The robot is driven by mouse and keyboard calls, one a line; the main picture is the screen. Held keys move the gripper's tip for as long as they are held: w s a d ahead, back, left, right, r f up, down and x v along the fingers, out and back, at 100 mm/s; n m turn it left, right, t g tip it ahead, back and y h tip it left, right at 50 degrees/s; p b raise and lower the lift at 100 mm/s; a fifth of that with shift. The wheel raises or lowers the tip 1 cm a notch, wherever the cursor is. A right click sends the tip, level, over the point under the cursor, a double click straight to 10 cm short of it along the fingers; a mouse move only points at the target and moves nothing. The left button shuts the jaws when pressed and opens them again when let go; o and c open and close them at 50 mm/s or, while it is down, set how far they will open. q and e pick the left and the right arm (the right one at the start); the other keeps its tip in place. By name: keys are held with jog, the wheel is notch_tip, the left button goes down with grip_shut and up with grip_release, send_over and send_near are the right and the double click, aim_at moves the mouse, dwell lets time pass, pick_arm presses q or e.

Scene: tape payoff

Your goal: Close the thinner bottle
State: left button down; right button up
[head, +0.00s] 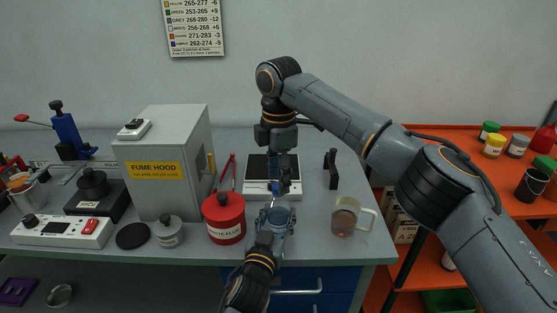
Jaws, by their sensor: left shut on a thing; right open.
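A small bluish round vessel (281,216), which looks like the thinner bottle, stands near the front of the grey bench. My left gripper (275,213) reaches up from below and is shut on it. My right gripper (284,181) points down just above and behind it. It is open, and its fingers are small and partly blend with the blue parts. I cannot make out a separate cap, and the vessel's mouth is too small to read.
A red flux can (224,220) stands close on the left, with a grey lidded pot (168,232) beyond it. A white scale (257,188) lies behind the grippers. A glass mug (346,217) and a black stand (332,170) are on the right. The fume hood (165,165) blocks the left.

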jog(key=shift+f, duration=0.8)
grip_shut()
jog(key=m, duration=0.6)
jog(key=shift+a+m, duration=0.1)
jog(key=shift+m, duration=0.3)
jog(key=m, duration=0.3)
jog(key=shift+m, duration=0.4)
jog(key=m, duration=0.4)
jog(key=shift+o, duration=0.7)
grip_release()
jog(key=shift+r, duration=0.15)
